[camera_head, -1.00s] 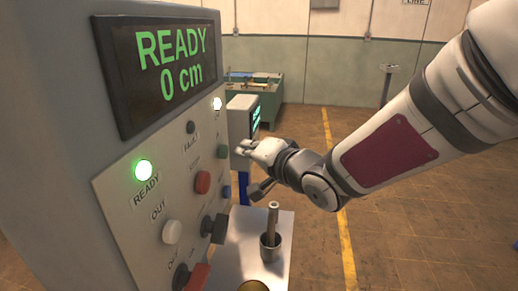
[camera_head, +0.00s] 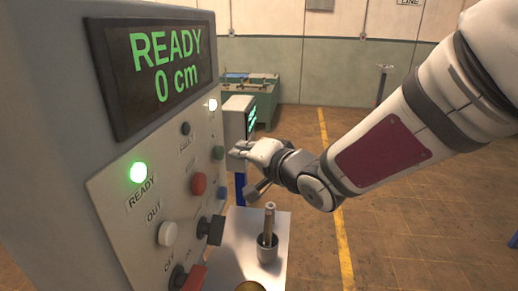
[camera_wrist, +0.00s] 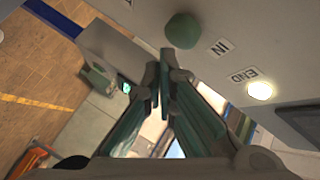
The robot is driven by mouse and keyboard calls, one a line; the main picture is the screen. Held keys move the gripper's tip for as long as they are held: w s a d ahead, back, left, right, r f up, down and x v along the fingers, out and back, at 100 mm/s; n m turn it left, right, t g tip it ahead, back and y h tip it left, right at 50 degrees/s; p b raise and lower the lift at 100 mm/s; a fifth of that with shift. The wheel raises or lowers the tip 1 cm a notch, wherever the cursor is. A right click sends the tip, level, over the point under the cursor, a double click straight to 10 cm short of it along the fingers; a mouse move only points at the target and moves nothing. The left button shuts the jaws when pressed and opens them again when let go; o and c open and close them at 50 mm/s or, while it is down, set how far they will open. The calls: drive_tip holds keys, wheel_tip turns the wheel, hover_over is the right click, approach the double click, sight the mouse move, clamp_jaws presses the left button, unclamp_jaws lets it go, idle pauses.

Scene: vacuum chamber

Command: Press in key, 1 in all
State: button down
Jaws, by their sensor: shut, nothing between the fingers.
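The green IN key (camera_wrist: 183,30) is a round button on the grey panel, with its IN label beside it in the wrist view. In the head view a green button (camera_head: 218,153) shows on the panel's far side, close to my gripper (camera_head: 238,152). In the wrist view my gripper (camera_wrist: 163,72) is shut and empty. Its fingertips are just below the green key in the picture; whether they touch it I cannot tell. The display (camera_head: 160,68) reads READY, 0 cm. The READY lamp (camera_head: 138,172) glows green and the END lamp (camera_wrist: 259,90) glows white.
A red button (camera_head: 198,184), a blue button (camera_head: 222,193), a white OUT button (camera_head: 167,233) and a dark knob (camera_head: 211,229) are on the same panel. A metal shelf (camera_head: 230,270) with a cup (camera_head: 267,248) holding a rod projects below. Open floor lies to the right.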

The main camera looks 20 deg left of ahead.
drive_tip(key=shift+a, duration=0.1)
idle(0.3)
drive_tip(key=shift+s+a, duration=0.1)
drive_tip(key=shift+a, duration=0.2)
